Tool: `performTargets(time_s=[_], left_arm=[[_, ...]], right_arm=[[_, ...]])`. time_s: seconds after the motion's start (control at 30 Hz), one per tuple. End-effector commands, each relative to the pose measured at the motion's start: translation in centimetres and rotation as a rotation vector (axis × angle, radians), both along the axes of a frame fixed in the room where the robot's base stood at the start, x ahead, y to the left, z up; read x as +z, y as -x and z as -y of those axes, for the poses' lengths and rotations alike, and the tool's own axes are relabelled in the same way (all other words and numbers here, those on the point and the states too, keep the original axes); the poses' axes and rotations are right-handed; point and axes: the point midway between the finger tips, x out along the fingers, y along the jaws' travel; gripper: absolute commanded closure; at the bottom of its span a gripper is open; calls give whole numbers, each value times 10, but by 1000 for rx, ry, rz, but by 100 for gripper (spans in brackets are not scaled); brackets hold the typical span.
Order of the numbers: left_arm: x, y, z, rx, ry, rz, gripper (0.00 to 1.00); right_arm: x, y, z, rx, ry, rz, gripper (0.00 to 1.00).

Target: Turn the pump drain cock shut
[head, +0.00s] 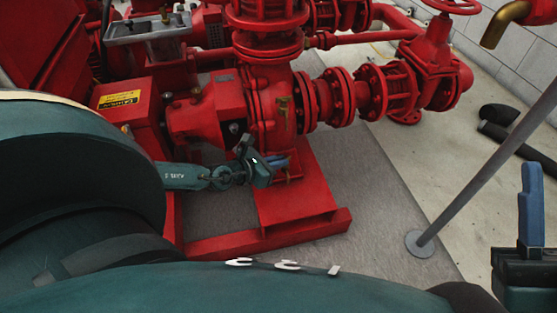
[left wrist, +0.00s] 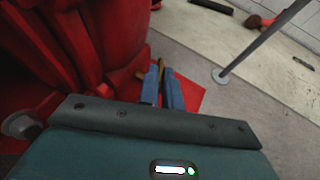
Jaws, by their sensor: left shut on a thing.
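The red pump (head: 265,105) stands on its red base in the head view. My left gripper (head: 282,162) is low at the pump's foot, with its blue fingers against a small brass drain cock (head: 289,177), mostly hidden by the fingers. In the left wrist view, the fingers (left wrist: 163,82) are close together, with a bit of the brass cock (left wrist: 167,74) showing between them. The left gripper is shut on the cock. The cock's handle angle cannot be made out. My right gripper (head: 531,205) shows partly at the right edge, with one blue finger upright, away from the pump.
Red flanged pipe and a valve (head: 430,65) run right from the pump. The red base frame (head: 270,238) lies below the gripper. A grey pole (head: 480,175) stands on the floor at right. Open floor (head: 400,155) lies between the pump and pole.

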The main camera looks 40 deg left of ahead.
Motion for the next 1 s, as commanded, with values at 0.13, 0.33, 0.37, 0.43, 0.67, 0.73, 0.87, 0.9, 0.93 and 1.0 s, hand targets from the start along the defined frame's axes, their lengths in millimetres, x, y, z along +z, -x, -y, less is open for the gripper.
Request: performTargets(time_s=[0.13, 0.33, 0.37, 0.43, 0.67, 0.73, 0.87, 0.9, 0.93, 1.0], left_arm=[[-1, -1, -1, -19, -1, -1, 100], [0, -1, -1, -25, 0, 0, 100], [0, -1, -1, -25, 0, 0, 100], [0, -1, -1, -24, 1, 0, 100], [0, -1, -1, -23, 1, 1, 86], [0, -1, -1, -23, 1, 1, 81], [0, -1, -1, -23, 1, 1, 72], [0, -1, -1, -23, 1, 0, 72], [0, -1, -1, -23, 1, 0, 72], [0, -1, -1, -23, 1, 0, 72]], right_arm=[[4, 2, 0, 0, 4, 49, 64], [6, 3, 1, 0, 6, 61, 64], [7, 3, 1, 0, 6, 61, 64], [7, 3, 1, 0, 6, 61, 64], [7, 3, 1, 0, 6, 61, 64], [7, 3, 1, 0, 6, 61, 64], [7, 3, 1, 0, 6, 61, 64], [7, 3, 1, 0, 6, 61, 64], [7, 3, 1, 1, 5, 60, 64], [7, 3, 1, 1, 5, 60, 64]])
